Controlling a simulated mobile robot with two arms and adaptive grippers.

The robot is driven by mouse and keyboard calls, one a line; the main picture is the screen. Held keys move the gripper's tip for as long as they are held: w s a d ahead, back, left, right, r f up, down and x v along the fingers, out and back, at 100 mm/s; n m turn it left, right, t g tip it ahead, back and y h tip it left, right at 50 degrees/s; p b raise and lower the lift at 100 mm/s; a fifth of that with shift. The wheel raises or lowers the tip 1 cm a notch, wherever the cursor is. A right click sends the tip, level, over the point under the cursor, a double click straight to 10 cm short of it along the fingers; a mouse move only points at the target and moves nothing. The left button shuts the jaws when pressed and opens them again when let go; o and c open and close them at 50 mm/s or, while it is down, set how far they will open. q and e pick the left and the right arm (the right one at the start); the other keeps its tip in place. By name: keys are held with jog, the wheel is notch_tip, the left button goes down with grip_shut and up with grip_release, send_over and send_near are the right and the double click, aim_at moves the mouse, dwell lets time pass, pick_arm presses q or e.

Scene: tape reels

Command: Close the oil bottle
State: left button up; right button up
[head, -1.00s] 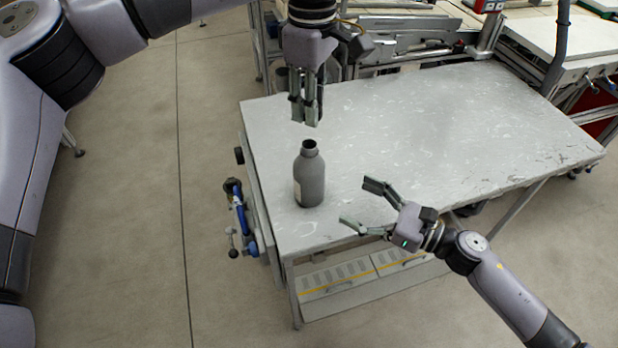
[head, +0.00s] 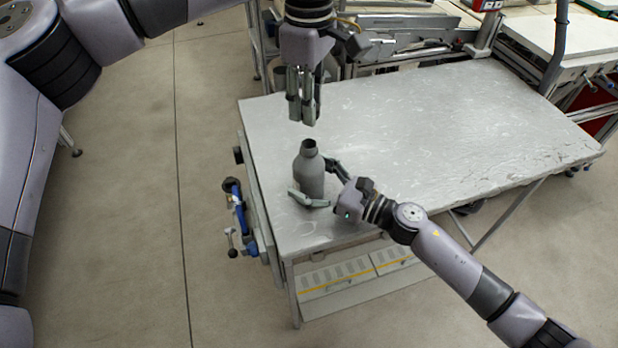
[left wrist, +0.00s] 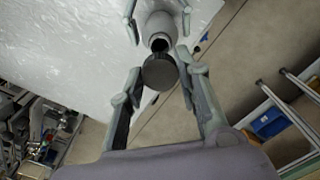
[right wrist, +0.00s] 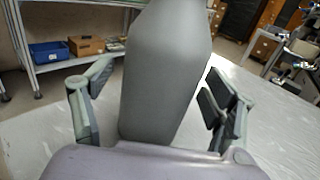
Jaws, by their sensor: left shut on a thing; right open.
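The grey oil bottle (head: 309,172) stands upright on the table near its left edge, with its dark mouth open. It fills the middle of the right wrist view (right wrist: 165,70) and shows beyond the cap in the left wrist view (left wrist: 159,28). A dark round cap (left wrist: 160,72) is held in my left gripper (left wrist: 160,80), which is shut on it. In the head view my left gripper (head: 303,121) hangs above the bottle; the cap is hard to make out there. My right gripper (head: 322,183) is open, with one finger on each side of the bottle's body.
The grey table (head: 430,130) is clear to the right of the bottle. A blue clamp (head: 238,205) is on the table's left side. Metal equipment (head: 400,45) stands behind the table. A drawer unit (head: 340,283) sits below.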

jog(key=shift+c, duration=0.4)
jog(key=c, duration=1.7)
pick_arm(q)
send_over(309, 143)
jog(key=shift+f, duration=2.45)
